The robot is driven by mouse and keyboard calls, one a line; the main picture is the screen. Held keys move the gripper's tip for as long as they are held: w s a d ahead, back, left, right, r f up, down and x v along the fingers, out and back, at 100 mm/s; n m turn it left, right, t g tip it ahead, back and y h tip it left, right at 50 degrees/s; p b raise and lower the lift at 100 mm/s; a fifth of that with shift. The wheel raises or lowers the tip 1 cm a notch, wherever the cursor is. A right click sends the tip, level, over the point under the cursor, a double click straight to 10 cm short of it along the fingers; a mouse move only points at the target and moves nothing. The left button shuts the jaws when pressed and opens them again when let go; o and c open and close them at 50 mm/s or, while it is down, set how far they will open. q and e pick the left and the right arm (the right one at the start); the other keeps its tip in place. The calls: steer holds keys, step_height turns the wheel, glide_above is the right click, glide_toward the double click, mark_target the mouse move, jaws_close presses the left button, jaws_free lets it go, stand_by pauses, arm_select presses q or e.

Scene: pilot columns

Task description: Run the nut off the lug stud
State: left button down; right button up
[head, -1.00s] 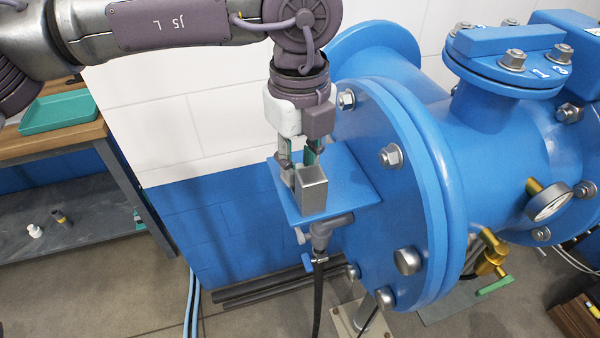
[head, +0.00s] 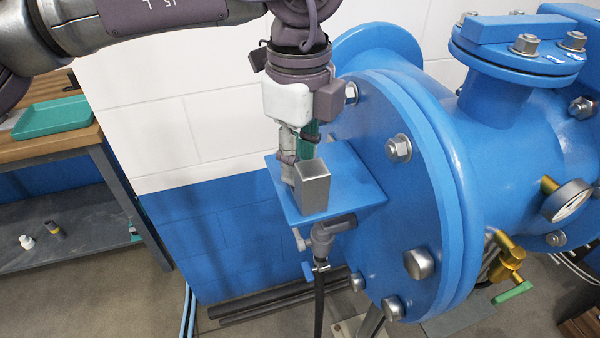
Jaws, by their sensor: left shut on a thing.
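A flat blue lug plate (head: 345,195) juts out from the left side of the large blue flange. My left gripper (head: 297,163) points down over this plate, its fingers close together. It is shut on the nut, low over the back part of the plate. The nut and the stud are mostly hidden by the fingers and by a grey square metal box (head: 313,188). The box stands upright on the plate just in front of the fingertips; I cannot tell whether they touch it. My right gripper is not in view.
The blue flange (head: 400,200) with several bolts rises close on the right of my gripper. A grey fitting with a black hose (head: 325,235) hangs under the plate. A pressure gauge (head: 566,201) is at the right. A bench with a green tray (head: 52,117) stands at the left.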

arm_select(q)
steer(key=shift+f, duration=0.1)
steer(key=shift+f+n+b, duration=0.15)
steer(key=shift+n+b, duration=0.85)
steer(key=shift+b, duration=0.05)
steer(key=shift+n+b, duration=0.7)
steer(key=shift+n, duration=0.5)
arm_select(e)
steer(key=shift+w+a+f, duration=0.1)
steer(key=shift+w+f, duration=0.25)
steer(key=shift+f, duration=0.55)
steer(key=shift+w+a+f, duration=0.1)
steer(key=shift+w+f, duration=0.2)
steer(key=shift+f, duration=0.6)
arm_select(q)
steer(key=shift+b, duration=0.4)
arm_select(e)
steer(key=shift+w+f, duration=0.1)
